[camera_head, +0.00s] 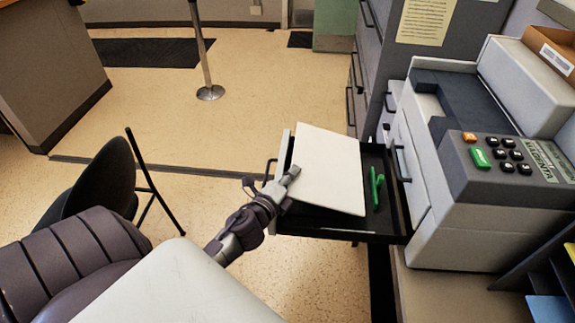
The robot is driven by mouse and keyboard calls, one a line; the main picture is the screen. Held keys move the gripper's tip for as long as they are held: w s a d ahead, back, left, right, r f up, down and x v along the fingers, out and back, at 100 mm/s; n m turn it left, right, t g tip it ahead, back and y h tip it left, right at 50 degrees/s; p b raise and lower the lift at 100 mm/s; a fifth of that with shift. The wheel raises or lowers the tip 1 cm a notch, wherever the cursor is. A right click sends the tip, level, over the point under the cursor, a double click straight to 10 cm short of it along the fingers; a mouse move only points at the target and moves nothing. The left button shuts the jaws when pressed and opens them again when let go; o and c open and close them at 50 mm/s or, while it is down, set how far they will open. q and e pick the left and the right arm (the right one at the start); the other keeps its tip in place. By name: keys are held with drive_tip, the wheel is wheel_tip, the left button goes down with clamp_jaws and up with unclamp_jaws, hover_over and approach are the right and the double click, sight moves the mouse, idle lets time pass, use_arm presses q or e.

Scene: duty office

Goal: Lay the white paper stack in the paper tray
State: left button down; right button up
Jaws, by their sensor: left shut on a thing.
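The white paper stack (328,165) is a flat, cream-white block, slightly tilted, over the left and middle of the paper tray (345,234). The tray is black, with a grey front panel at its left, and stands pulled out from the copier. My left gripper (287,181) is shut on the stack's near-left edge, next to the tray front. The stack hides much of the tray floor. I cannot tell whether the stack touches the floor. My right gripper is not in view.
A green guide (377,188) stands in the tray, right of the stack. The grey copier (480,220) with its keypad fills the right. A dark chair (95,190) is at the left. A post (209,92) stands at the back. The floor beyond the tray is open.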

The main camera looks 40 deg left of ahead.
use_arm(q)
drive_tip(key=shift+w+d+f+m+g+p, duration=0.2)
drive_tip(key=shift+w+d+m+p, duration=0.1)
drive_tip(key=shift+d, duration=0.2)
drive_tip(key=shift+w+d+f+m+g+p, duration=0.1)
drive_tip(key=shift+w+d+f+m+p, duration=0.15)
drive_tip(key=shift+d, duration=0.2)
drive_tip(key=shift+w+d+f+b, duration=0.15)
drive_tip(key=shift+d+f+b, duration=0.05)
drive_tip(key=shift+f+b, duration=0.3)
drive_tip(key=shift+w+d+f+b, duration=0.1)
drive_tip(key=shift+d+f+b, duration=0.05)
drive_tip(key=shift+f+b, duration=0.35)
drive_tip(key=shift+w+d+f+b, duration=0.15)
drive_tip(key=shift+d+f+b, duration=0.05)
drive_tip(key=shift+f+b, duration=0.3)
drive_tip(key=shift+f, duration=0.2)
drive_tip(key=c, duration=1)
unclamp_jaws()
drive_tip(key=shift+s+f, duration=0.1)
drive_tip(key=shift+o, duration=0.2)
drive_tip(key=shift+s+d, duration=0.1)
drive_tip(key=shift+s, duration=0.05)
